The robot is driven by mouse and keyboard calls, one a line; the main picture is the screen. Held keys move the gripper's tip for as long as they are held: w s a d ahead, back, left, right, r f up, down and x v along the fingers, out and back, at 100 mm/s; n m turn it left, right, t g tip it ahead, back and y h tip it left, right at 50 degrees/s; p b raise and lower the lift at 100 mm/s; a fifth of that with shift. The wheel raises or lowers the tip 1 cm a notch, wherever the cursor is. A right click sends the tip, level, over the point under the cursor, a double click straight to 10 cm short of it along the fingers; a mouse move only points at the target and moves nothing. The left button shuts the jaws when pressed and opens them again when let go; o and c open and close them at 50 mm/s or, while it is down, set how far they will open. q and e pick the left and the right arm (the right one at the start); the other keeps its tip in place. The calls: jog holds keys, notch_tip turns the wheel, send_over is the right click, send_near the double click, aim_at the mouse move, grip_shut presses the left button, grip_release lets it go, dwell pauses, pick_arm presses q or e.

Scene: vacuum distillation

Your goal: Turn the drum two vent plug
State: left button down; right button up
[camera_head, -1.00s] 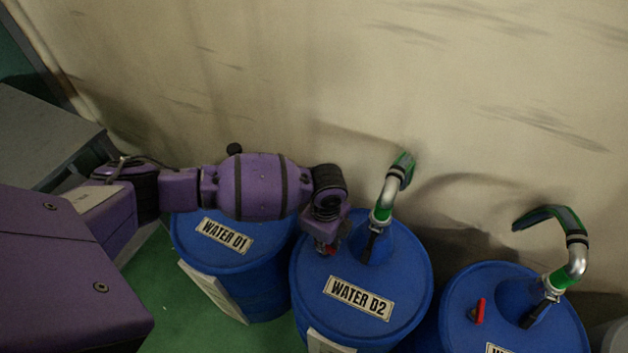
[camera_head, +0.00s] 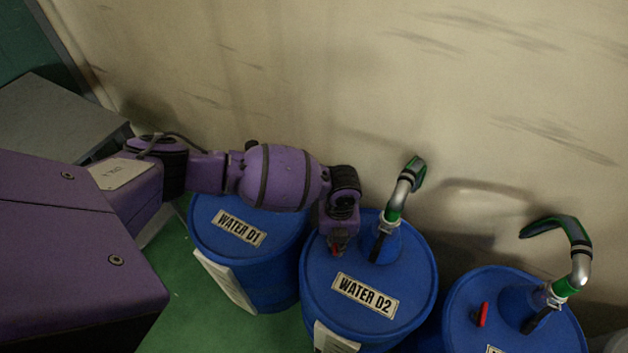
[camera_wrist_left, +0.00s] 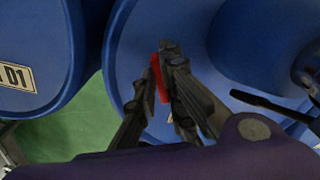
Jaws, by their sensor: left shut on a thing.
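The drum labelled WATER D2 (camera_head: 409,285) is blue and stands in the middle of the head view. Its vent plug has a red handle (camera_wrist_left: 154,74), seen in the left wrist view between my fingers; in the head view only a bit of red (camera_head: 335,253) shows under the gripper. My left gripper (camera_head: 338,246) comes down from above onto the left part of the drum lid. It is shut on the red handle, with its fingers (camera_wrist_left: 156,80) on either side. The base of the plug is hidden. My right gripper is not in view.
The drum's metal and green hose pipe (camera_head: 402,190) rises just right of my gripper. Drum WATER D1 (camera_head: 265,275) stands to the left. Another blue drum (camera_head: 465,310) with a red plug (camera_head: 482,314) stands to the right. The wall (camera_head: 480,90) is close behind.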

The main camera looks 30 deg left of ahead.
pick_arm(q)
jog(key=m, duration=0.5)
jog(key=shift+d+r+m, duration=0.1)
jog(key=shift+d+m, duration=0.1)
jog(key=shift+m, duration=0.1)
dwell(0.5)
jog(key=c, duration=1.8)
grip_release()
jog(key=shift+c, duration=0.2)
jog(key=shift+w, duration=0.1)
jog(key=shift+r, duration=0.25)
notch_tip(320, 180, up, 12)
jog(key=shift+f, duration=0.25)
jog(key=shift+f, duration=0.1)
